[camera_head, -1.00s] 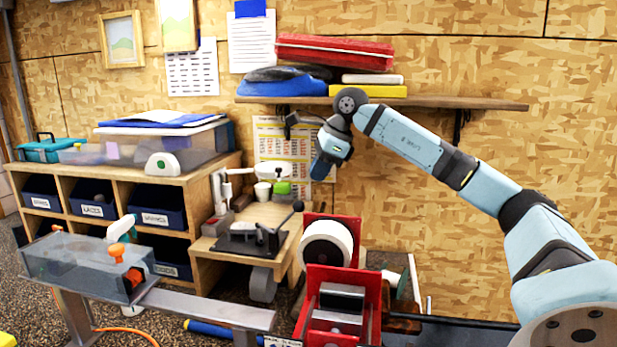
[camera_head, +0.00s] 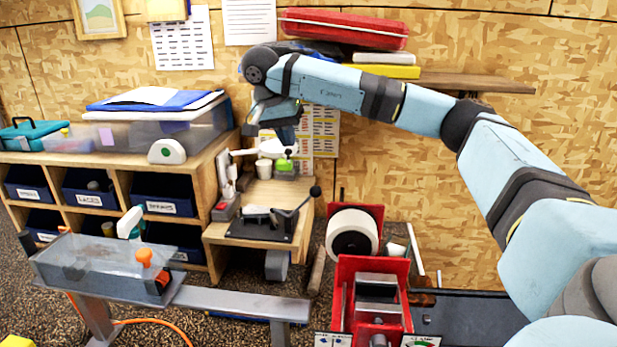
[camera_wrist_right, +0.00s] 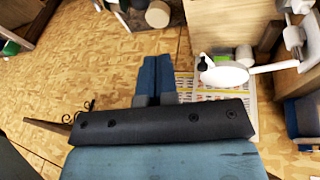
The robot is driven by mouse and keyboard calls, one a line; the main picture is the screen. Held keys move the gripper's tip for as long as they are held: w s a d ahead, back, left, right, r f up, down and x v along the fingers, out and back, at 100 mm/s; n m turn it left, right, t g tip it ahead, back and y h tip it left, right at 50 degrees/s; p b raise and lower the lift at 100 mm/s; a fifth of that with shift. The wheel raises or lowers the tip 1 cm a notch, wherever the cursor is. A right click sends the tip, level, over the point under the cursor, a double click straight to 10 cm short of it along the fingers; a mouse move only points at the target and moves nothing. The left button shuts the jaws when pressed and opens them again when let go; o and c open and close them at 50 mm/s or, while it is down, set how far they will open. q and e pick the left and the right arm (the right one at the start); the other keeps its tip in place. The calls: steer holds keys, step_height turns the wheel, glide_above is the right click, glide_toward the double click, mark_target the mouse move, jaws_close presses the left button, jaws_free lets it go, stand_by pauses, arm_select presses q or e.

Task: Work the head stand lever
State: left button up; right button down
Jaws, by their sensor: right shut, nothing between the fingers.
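A black stand (camera_head: 262,226) with a lever ending in a dark ball knob (camera_head: 315,191) sits on the low wooden bench. The lever slants up to the right. My right gripper points down in front of the wall chart, above and behind the stand, apart from the lever. In the right wrist view its two blue fingers (camera_wrist_right: 155,72) are together with nothing between them. In that view a white jointed arm device (camera_wrist_right: 225,75) lies to the right of the fingers. My left gripper is not in view.
A white lamp-like device (camera_head: 272,149) and a small green-topped item (camera_head: 284,166) stand at the bench's back, close under my right gripper. A wall shelf (camera_head: 480,82) is behind my arm. A red frame with a white roll (camera_head: 352,234) stands right of the bench. Cubbies (camera_head: 110,178) are at left.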

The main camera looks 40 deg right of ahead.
steer(key=x, duration=0.7)
steer(key=s+x, duration=0.1)
steer(key=x, duration=0.2)
steer(key=shift+s+f+b, duration=0.15)
steer(key=shift+b, duration=0.25)
steer(key=shift+s+d+f, duration=0.15)
steer(key=shift+s+f, duration=0.25)
steer(key=shift+f, duration=0.05)
